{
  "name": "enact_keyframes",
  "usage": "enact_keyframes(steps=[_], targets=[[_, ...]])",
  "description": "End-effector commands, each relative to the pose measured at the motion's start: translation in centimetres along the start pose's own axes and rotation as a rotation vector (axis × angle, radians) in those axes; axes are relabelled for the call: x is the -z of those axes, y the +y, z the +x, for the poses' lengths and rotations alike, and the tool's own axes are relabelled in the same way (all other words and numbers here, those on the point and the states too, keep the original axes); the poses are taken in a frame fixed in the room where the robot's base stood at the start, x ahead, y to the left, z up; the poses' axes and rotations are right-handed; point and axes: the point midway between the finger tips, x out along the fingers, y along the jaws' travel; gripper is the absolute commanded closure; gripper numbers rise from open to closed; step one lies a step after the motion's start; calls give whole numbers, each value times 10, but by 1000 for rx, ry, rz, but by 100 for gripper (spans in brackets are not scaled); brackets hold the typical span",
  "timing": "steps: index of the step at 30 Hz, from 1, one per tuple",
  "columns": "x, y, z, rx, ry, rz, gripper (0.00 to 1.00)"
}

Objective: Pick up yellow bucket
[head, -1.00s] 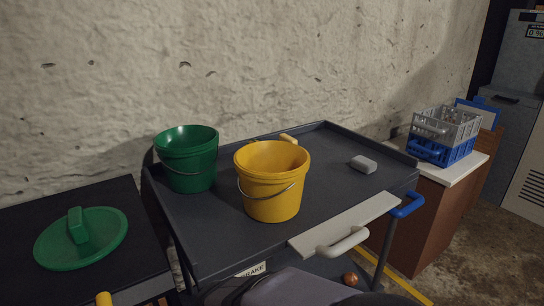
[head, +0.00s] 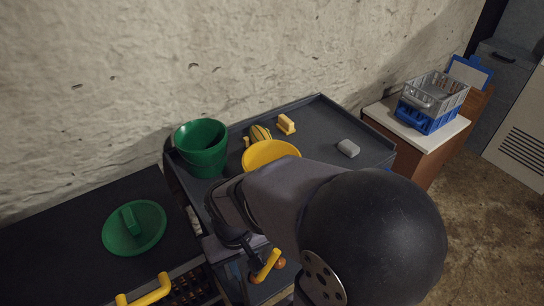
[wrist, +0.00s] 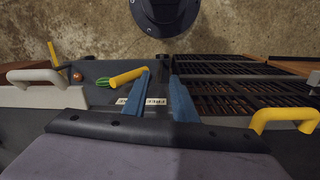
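The yellow bucket (head: 268,152) stands on the dark trolley top (head: 320,120) in the head view. Only its rim and part of its inside show; my arm covers the rest. It does not show in the wrist view. My gripper (wrist: 160,74) shows in the wrist view as two blue fingers, apart with nothing between them. They are over the trolley's front edge, near a white label. In the head view my fingers are hidden, so their gap to the bucket cannot be told.
A green bucket (head: 202,146) stands left of the yellow one. A brush (head: 286,123), a yellow-green item (head: 259,133) and a grey block (head: 348,148) lie behind and right. A green lid (head: 134,228) lies on the left cart. A crate (head: 432,102) sits on the right cabinet.

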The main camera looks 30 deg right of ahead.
Motion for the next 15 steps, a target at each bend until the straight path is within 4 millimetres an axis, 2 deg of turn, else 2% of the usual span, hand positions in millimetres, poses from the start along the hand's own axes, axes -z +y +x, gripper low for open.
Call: enact_keyframes(steps=[1,15], targets=[[0,1,-31,3,1,-8,75],[2,7,-162,27,16,-97,75]])
